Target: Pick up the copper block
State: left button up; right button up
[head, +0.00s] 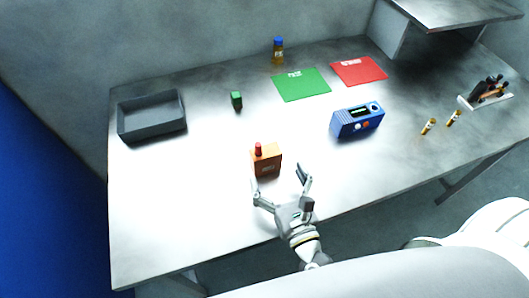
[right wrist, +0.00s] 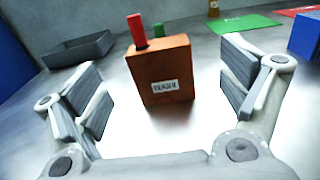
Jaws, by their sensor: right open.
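The copper block (head: 265,161) stands upright on the table, orange-brown, with a red peg on top and a small pale label on its front. My right gripper (head: 278,178) is open and empty just in front of it, its two fingers spread toward the block. In the right wrist view the block (right wrist: 162,72) shows between the open fingers, slightly beyond them, with no visible contact. My left gripper is not in view.
A grey open tray (head: 152,135) lies at the left. A small green block (head: 236,100) stands behind the copper block. A blue box (head: 357,120), a green mat (head: 301,85), a red mat (head: 358,71) and a blue-capped bottle (head: 278,51) are farther off. The front left table is clear.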

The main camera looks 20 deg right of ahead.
aim_at(269, 159)
jog(key=shift+w+r, duration=0.15)
jog(key=shift+w, duration=1.15)
jog(key=w+p, duration=0.1)
jog(key=w, duration=0.2)
jog(key=w+p, duration=0.1)
jog(key=shift+w+a+f+p, duration=0.2)
jog(key=shift+w+a+p, duration=0.1)
jog(key=shift+p, duration=0.05)
jog(key=shift+w+f, duration=0.15)
jog(key=shift+w, duration=0.2)
jog(key=shift+s, duration=0.1)
jog(key=c, duration=1.4)
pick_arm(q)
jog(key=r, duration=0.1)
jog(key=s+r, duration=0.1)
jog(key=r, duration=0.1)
